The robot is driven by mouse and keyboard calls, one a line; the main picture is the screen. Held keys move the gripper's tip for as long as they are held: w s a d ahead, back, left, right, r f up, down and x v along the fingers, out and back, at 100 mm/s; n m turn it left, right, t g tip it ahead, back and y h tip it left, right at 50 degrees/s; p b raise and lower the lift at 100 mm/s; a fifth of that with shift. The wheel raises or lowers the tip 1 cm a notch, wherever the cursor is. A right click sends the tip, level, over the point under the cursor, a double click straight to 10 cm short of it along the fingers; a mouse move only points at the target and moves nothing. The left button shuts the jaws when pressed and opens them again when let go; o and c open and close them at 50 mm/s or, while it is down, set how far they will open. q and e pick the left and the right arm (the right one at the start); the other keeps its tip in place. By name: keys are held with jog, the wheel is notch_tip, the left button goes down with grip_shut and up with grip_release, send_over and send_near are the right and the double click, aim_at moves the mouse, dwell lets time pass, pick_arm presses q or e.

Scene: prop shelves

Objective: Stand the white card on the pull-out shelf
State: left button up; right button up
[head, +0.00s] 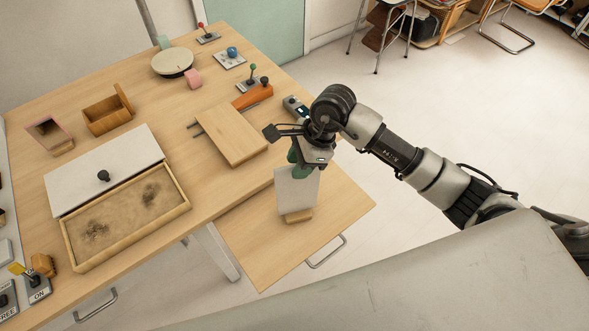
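The white card (297,192) is upright in a small wooden foot (298,216). It is over the pull-out shelf (260,248), a light wooden board that sticks out from the table's front right side. The foot appears to rest on the board. My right gripper (298,163) is at the top edge of the card, with its green fingertips on either side of it, and looks shut on it. The card hides part of the fingers. My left gripper is not in view.
The shelf's metal handle (327,252) is at its front edge. A wooden board (231,134), a sand tray (178,211) with a white lid (105,178), an open wooden box (108,113) and a round drum (172,63) are on the table. The shelf is bare around the card.

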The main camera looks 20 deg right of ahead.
jog(key=b+v, duration=0.1)
jog(key=v, duration=0.8)
jog(key=shift+d+r+b, duration=0.1)
jog(key=shift+r+b, duration=0.05)
jog(key=shift+b, duration=0.25)
